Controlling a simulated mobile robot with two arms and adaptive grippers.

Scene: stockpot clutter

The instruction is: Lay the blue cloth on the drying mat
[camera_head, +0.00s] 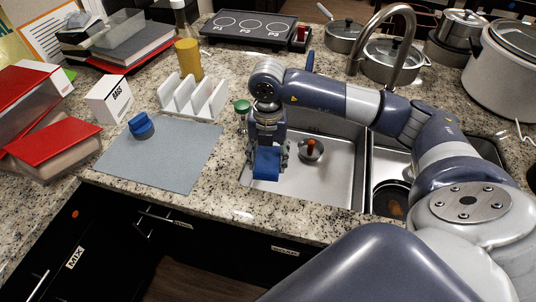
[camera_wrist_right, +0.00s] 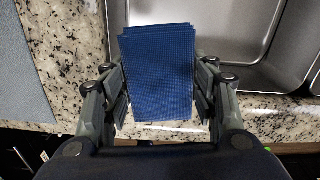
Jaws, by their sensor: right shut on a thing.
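The blue cloth (camera_head: 267,163) is folded and held in my right gripper (camera_head: 266,158), over the front left part of the sink edge. In the right wrist view the cloth (camera_wrist_right: 160,75) stands between the two fingers of the gripper (camera_wrist_right: 160,95). The grey drying mat (camera_head: 170,160) lies flat on the counter to the left of the gripper. A strip of it shows at the left edge of the right wrist view (camera_wrist_right: 18,80). My left gripper is not in view.
Red books (camera_head: 55,140) lie left. The sink (camera_head: 335,170) is below my right arm.

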